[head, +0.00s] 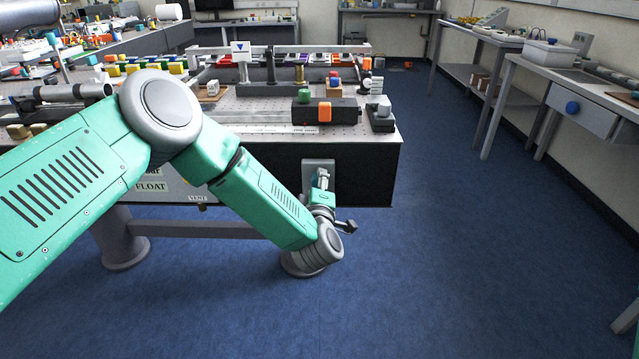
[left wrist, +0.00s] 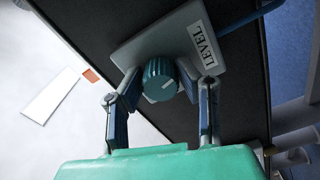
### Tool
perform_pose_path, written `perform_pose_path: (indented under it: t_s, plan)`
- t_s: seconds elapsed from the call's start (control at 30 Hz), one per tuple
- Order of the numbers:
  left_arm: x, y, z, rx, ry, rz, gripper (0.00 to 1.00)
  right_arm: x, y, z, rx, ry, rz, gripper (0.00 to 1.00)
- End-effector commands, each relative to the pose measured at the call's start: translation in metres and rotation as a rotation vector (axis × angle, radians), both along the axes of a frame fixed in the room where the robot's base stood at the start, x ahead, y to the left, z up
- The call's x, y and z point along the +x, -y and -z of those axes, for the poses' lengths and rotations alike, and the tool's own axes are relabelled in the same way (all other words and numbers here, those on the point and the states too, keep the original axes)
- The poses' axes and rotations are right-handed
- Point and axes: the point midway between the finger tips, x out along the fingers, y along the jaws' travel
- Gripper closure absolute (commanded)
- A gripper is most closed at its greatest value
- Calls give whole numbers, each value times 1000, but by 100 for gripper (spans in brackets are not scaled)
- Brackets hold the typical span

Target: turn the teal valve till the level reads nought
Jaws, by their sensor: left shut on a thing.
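The teal valve (left wrist: 160,78) is a ribbed round knob with a short pale mark on its face. It sits on a grey plate (left wrist: 150,45) labelled LEVEL, on the dark front panel of the table. In the left wrist view my left gripper (left wrist: 163,85) has one finger on each side of the knob and is shut on it. In the head view the gripper (head: 322,184) is at the grey plate (head: 312,165) on the table's front, and the knob is mostly hidden. I cannot read a level value. My right gripper is not in view.
The pipe test table (head: 385,133) carries a black block with an orange part (head: 325,112) and a small grey-topped block (head: 381,112) near its right edge. A side bench with a drawer (head: 582,108) stands at the right. The blue floor between is clear.

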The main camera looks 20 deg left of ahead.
Motion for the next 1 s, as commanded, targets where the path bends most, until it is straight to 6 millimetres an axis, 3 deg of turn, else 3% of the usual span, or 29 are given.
perform_pose_path:
  t_s: [0.03, 0.07, 0.47, 1.0]
  plan:
    - [2, -2, -3, 1, 7, -5, 60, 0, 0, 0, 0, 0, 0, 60]
    - [2, -2, -3, 1, 7, -5, 50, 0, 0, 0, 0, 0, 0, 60]
    - [-5, 1, -1, 1, 1, 0, 50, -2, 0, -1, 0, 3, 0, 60]
    - [-99, 29, 1, 1, -1, 0, 50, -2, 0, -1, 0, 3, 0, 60]
